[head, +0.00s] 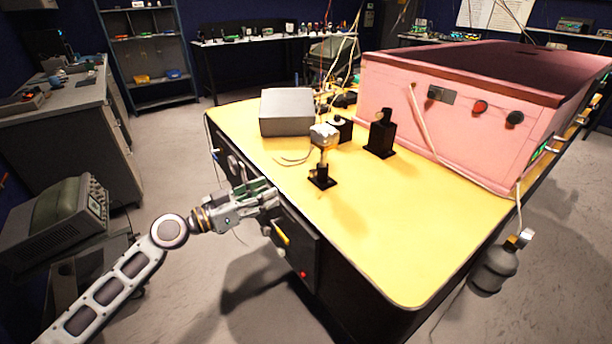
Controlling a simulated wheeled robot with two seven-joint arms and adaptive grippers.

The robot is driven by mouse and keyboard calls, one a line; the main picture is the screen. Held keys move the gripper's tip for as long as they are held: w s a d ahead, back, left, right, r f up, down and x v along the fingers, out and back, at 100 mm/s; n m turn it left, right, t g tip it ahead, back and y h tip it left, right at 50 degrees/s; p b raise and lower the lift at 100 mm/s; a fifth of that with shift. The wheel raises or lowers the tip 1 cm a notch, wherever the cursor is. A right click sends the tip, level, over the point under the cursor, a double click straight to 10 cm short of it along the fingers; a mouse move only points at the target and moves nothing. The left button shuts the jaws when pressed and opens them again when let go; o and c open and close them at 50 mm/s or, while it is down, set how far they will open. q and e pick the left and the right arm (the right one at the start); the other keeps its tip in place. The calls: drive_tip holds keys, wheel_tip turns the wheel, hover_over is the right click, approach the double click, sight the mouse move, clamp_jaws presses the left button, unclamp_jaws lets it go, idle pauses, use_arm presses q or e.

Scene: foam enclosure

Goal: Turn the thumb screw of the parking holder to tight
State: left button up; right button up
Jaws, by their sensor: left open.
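Several small black holders stand on the yellow table (400,240). The nearest holder (322,179) has a square base and carries an upright piece with a pale block (323,134) on top. A taller black holder (381,134) with a small brass-coloured part near its top stands behind it to the right, close to the pink box. A third, smaller black holder (340,128) is behind the pale block. I cannot tell which is the parking holder, and no thumb screw shows clearly. My left gripper (268,193) is open at the table's left edge, left of the nearest holder and apart from it. My right gripper is out of view.
A pink foam enclosure (450,125) with buttons fills the table's right back. A grey box (287,111) and loose cables are at the back left. A black panel (299,245) with a yellow handle is on the table's side. The table's front is clear.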

sight(310, 174)
use_arm(q)
drive_tip(key=shift+p+x, duration=1.05)
drive_tip(key=shift+x, duration=2.35)
drive_tip(key=shift+p+x, duration=0.75)
drive_tip(key=shift+x, duration=2.55)
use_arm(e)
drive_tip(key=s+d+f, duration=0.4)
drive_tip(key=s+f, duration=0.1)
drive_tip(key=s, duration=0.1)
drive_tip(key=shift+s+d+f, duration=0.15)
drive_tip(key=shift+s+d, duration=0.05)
use_arm(q)
clamp_jaws()
